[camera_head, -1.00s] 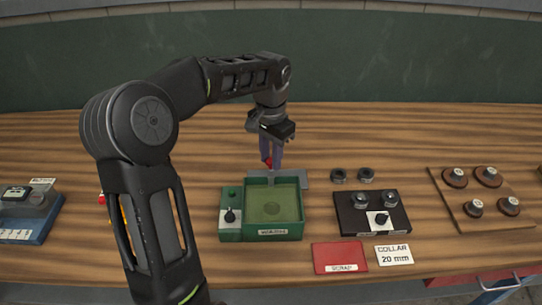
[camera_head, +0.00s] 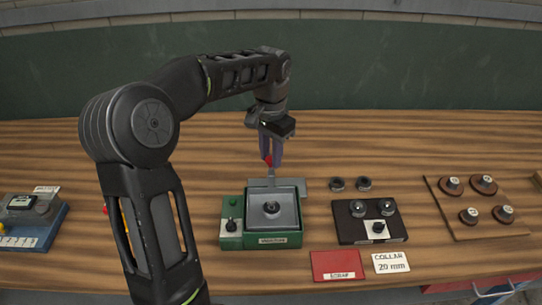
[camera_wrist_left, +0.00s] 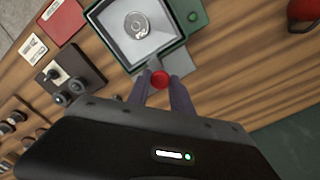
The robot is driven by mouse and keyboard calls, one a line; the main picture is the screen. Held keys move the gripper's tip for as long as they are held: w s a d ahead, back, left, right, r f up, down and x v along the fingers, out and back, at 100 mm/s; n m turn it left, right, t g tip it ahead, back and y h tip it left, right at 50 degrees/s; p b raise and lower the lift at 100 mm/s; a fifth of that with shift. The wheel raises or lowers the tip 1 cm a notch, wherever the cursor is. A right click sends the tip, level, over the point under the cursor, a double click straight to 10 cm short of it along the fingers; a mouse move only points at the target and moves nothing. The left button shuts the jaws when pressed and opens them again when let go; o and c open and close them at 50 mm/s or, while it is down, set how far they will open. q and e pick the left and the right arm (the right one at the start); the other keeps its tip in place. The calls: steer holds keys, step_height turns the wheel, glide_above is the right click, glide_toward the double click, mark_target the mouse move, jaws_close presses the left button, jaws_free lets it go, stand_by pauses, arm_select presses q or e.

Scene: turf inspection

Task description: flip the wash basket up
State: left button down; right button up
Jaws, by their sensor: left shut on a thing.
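The grey wash basket (camera_head: 287,218) sits up in the green washer (camera_head: 229,242), with one dark ring-shaped part (camera_head: 271,207) lying in it. The basket also shows in the left wrist view (camera_wrist_left: 160,47). My left gripper (camera_head: 271,160) is behind the washer, pointing down, shut on the red knob (camera_wrist_left: 160,79) of the basket's lever. The knob lies between the fingertips. The grey lever plate (camera_head: 291,186) lies along the washer's back edge. My right gripper is in neither view.
A black stand (camera_head: 350,233) with ring parts is right of the washer, two loose rings behind it. A red scrap mat (camera_head: 335,264) and a collar card (camera_head: 391,262) lie in front. A wooden board (camera_head: 455,228) is far right, a blue gauge (camera_head: 40,230) far left.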

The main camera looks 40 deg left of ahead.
arm_select(q)
steer(key=c, duration=1.5)
jaws_free()
steer(key=shift+w+r, duration=0.1)
steer(key=shift+r, duration=0.1)
steer(key=o, duration=0.3)
steer(key=shift+f, duration=0.1)
steer(key=shift+o, duration=0.2)
steer(key=shift+r, duration=0.7)
step_height(320, 180, up, 6)
steer(key=shift+f+p, duration=0.1)
steer(key=shift+p, duration=0.9)
steer(key=shift+r+p, duration=0.35)
steer(key=shift+r, duration=0.05)
steer(key=shift+f, duration=0.1)
